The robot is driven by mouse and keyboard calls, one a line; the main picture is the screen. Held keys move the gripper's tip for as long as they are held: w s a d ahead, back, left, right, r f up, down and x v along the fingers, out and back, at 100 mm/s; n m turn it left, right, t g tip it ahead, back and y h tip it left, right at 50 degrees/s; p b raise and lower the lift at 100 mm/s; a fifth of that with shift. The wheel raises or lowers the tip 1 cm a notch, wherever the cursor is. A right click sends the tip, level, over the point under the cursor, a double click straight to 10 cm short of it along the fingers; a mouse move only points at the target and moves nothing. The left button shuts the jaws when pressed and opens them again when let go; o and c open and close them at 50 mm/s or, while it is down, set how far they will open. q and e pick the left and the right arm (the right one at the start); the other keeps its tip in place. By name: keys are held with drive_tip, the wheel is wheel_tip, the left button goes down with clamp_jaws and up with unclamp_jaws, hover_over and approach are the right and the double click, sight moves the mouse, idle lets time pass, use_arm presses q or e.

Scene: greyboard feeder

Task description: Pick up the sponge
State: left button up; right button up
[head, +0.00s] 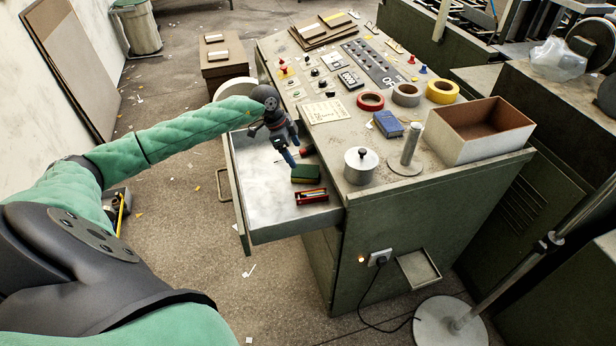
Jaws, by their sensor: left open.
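The sponge (306,174), dark green on top with a yellowish lower edge, lies in the open drawer (255,207) of the grey-green console. My left gripper (290,160) points down into the drawer, just behind and to the left of the sponge. It is open, and nothing shows between its fingers. From this view I cannot tell whether a fingertip touches the sponge. My right gripper is not in view.
A small red box (312,196) with items in it lies in front of the sponge. A metal pot (361,165), a blue box (387,123), tape rolls and an open carton (478,128) stand on the console top. The drawer's left part is bare.

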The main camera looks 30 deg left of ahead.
sight(305, 171)
use_arm(q)
wheel_tip(305, 171, down, 2)
drive_tip(key=shift+f+b, duration=0.15)
drive_tip(key=shift+b, duration=0.5)
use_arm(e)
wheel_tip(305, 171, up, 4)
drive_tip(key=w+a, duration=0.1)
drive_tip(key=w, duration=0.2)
use_arm(q)
drive_tip(key=shift+p+x, duration=0.55)
drive_tip(key=shift+x, duration=0.75)
drive_tip(key=f+p, duration=0.1)
drive_tip(key=w+d+f, duration=0.1)
drive_tip(key=f+p, duration=0.1)
drive_tip(key=shift+w+d+p, duration=0.25)
drive_tip(key=shift+w+p, duration=0.1)
drive_tip(key=shift+x, duration=0.8)
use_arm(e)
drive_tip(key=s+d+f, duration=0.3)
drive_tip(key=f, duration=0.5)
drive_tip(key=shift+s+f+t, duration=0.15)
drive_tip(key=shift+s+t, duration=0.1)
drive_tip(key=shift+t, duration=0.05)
use_arm(q)
drive_tip(key=shift+f, duration=0.25)
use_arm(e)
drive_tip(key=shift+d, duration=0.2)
use_arm(q)
drive_tip(key=shift+c, duration=0.3)
